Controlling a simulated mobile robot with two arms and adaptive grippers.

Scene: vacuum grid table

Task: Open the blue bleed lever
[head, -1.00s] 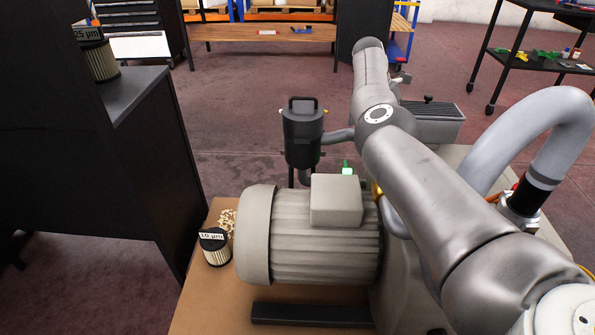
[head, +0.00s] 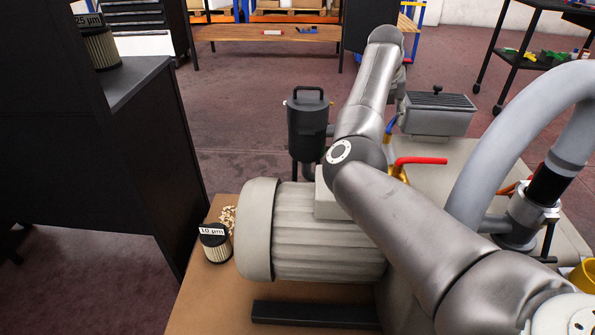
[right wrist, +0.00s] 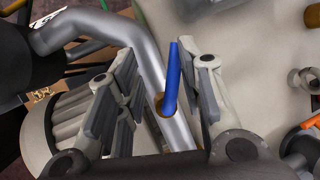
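The blue bleed lever (right wrist: 172,80) stands out from a silver pipe (right wrist: 150,65) in the right wrist view. It lies between the two spread fingers of my right gripper (right wrist: 164,72), with visible gaps on both sides. The fingers are open and hold nothing. In the head view a short part of the blue lever (head: 391,124) shows just right of my right arm, above a brass fitting. My arm hides most of the right gripper there. My left gripper is in neither view.
A red lever handle (head: 421,161) stands right of the blue one. A dark filter canister (head: 307,125) is left of my arm, behind the motor (head: 300,235). A thick grey hose (head: 520,125) arches on the right. A filter cartridge (head: 215,245) stands at the table's left.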

